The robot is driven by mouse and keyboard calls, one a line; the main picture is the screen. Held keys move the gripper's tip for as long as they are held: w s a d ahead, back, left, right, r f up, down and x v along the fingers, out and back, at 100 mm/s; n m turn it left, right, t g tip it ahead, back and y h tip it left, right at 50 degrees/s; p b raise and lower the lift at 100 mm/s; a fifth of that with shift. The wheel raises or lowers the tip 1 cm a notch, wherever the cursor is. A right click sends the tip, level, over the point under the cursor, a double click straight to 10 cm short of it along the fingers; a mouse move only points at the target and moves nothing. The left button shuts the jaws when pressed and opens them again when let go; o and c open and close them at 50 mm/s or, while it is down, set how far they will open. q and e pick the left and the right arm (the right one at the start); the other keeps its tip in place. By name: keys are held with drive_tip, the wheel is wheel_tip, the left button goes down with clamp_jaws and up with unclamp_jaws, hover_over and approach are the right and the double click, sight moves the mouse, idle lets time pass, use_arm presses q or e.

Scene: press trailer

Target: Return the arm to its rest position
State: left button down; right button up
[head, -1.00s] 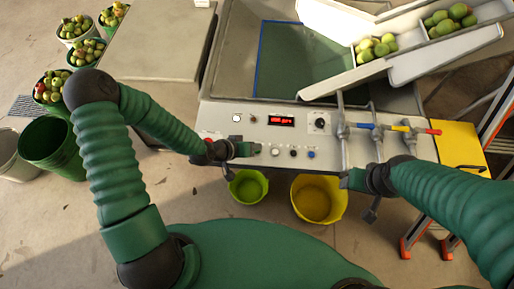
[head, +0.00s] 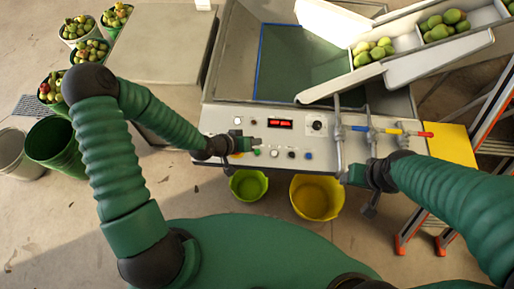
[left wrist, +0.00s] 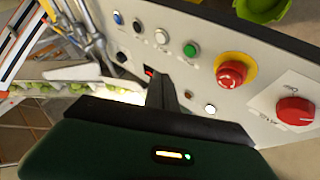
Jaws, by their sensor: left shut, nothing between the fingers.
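My left gripper (head: 254,146) hangs over the left part of the grey control panel (head: 335,158), its jaws shut and empty. In the left wrist view its dark fingers (left wrist: 161,92) stand in front of the panel. That view shows a green button (left wrist: 190,50), a red mushroom button on a yellow ring (left wrist: 230,73) and a red knob (left wrist: 295,108). Whether the fingers touch the panel is unclear. My right gripper (head: 352,174) is at the panel's front edge, near the valve pipes; its jaws are too small to read.
A lit red display (head: 280,124) sits on the panel. A green bucket (head: 248,186) and a yellow bucket (head: 317,197) stand on the floor below. A sloping chute (head: 400,58) holds green fruit. Fruit buckets (head: 80,30) stand at the far left. An orange ladder (head: 490,120) is at the right.

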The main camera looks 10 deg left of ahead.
idle(0.3)
idle(0.4)
use_arm(q)
drive_tip(key=s+a+r+m+g+y, duration=0.1)
drive_tip(key=s+a+r+g+y, duration=0.3)
drive_tip(key=s+r, duration=0.8)
drive_tip(key=a+r+y, duration=0.2)
drive_tip(key=a, duration=0.2)
drive_tip(key=shift+s+a+r, duration=0.15)
use_arm(e)
drive_tip(key=shift+w+a, duration=0.1)
drive_tip(key=shift+a, duration=0.1)
use_arm(q)
drive_tip(key=shift+s+r, duration=0.1)
use_arm(e)
drive_tip(key=shift+d, duration=0.15)
